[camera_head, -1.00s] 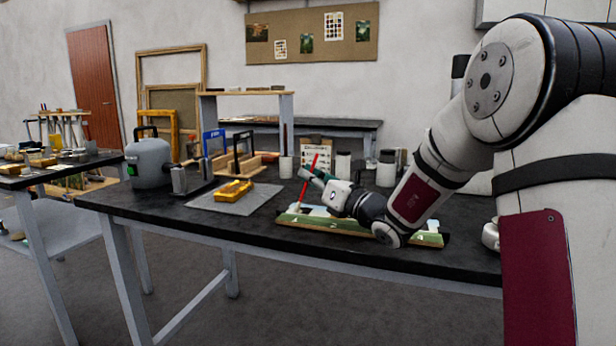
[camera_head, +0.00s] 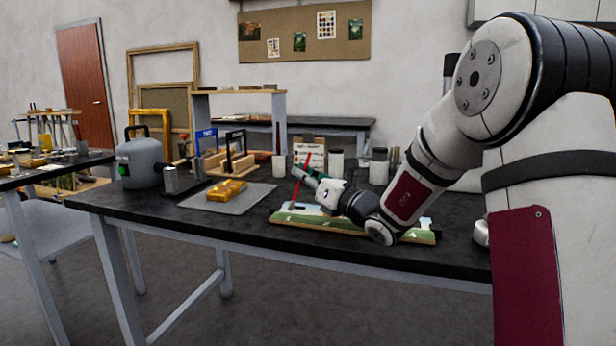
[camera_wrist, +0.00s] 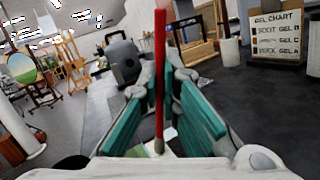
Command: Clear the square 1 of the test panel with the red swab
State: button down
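The red swab (camera_head: 302,177) is a thin red stick held tilted above the painted panel in the head view. In the wrist view the red swab (camera_wrist: 160,75) runs upright between the teal finger pads, with a brownish tip at its lower end. My gripper (camera_head: 304,176) is around the swab and appears closed on it; the wrist view shows its fingers (camera_wrist: 160,115) on both sides of the stick. The test panel (camera_head: 290,217) is a long painted landscape board lying on the black table, below the gripper. My arm covers part of it, and no square number is legible.
The black table (camera_head: 140,207) also bears a grey mat (camera_head: 250,202) with a yellow object (camera_head: 227,190), a grey canister (camera_head: 143,163) and several jars. A gel chart (camera_wrist: 278,35) stands behind the panel. A picture frame (camera_head: 165,85) leans on the wall.

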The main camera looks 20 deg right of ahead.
jog(key=shift+w+a, duration=0.1)
jog(key=shift+a, duration=0.15)
dwell(1.2)
jog(key=shift+d, duration=0.15)
jog(key=shift+s+d, duration=0.75)
jog(key=shift+d, duration=0.2)
jog(key=shift+w+a+f, duration=0.1)
jog(key=shift+w+a, duration=0.65)
jog(key=shift+a, duration=0.35)
jog(key=shift+s+d, duration=0.1)
jog(key=shift+d, duration=0.05)
jog(key=shift+s+d, duration=0.65)
jog(key=shift+d, duration=0.3)
jog(key=shift+w+a, duration=0.75)
jog(key=shift+a, duration=0.35)
